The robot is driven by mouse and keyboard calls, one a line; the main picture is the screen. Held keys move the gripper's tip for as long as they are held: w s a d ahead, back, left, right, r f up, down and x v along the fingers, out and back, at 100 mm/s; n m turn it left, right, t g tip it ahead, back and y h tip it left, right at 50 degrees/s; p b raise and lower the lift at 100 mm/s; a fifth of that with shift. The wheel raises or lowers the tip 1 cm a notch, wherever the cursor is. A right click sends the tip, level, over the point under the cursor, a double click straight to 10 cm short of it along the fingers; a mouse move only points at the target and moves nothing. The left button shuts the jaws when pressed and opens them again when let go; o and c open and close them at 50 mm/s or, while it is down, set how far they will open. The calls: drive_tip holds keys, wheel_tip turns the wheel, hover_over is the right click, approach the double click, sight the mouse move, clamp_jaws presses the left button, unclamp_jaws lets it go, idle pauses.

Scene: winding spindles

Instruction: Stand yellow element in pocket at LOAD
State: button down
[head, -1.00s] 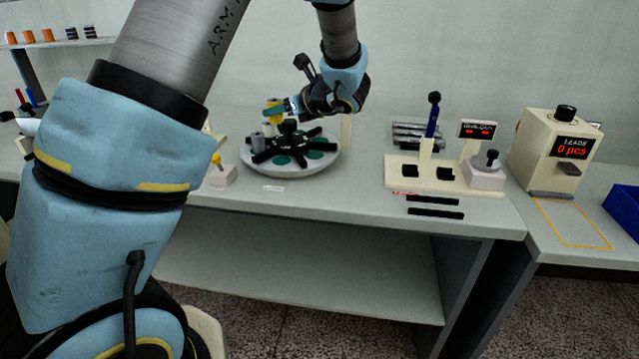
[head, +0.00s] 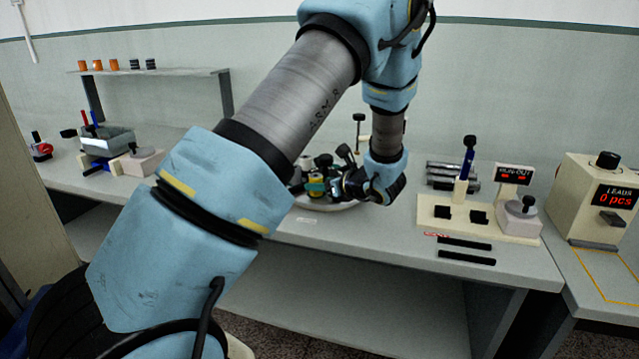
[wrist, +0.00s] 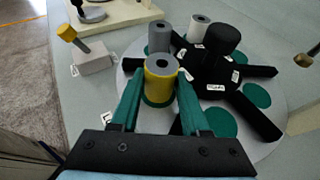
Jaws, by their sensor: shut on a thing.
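The yellow element (wrist: 160,84), a cylinder with a grey top and a dark hole, stands upright between the green fingers of my gripper (wrist: 158,96) in the wrist view. My gripper is shut on it. A green pocket disc (wrist: 152,102) shows at its foot; I cannot tell whether the element touches it. The disc is on the round turntable (wrist: 262,146) with black spokes. In the head view my gripper (head: 322,186) is low over the turntable (head: 330,207), mostly hidden by my arm. A small label (wrist: 107,117) beside the left finger is partly covered and unreadable.
A grey cylinder (wrist: 159,36) stands close behind the yellow element, and a white one (wrist: 199,28) farther back. The black hub (wrist: 222,45) rises at right. A block with a yellow-knobbed lever (wrist: 92,55) is at left. Empty green discs (wrist: 219,124) lie at right.

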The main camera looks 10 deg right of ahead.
drive_tip(key=shift+f, duration=0.2)
drive_tip(key=shift+c, duration=1.9)
unclamp_jaws()
drive_tip(key=shift+r, duration=0.1)
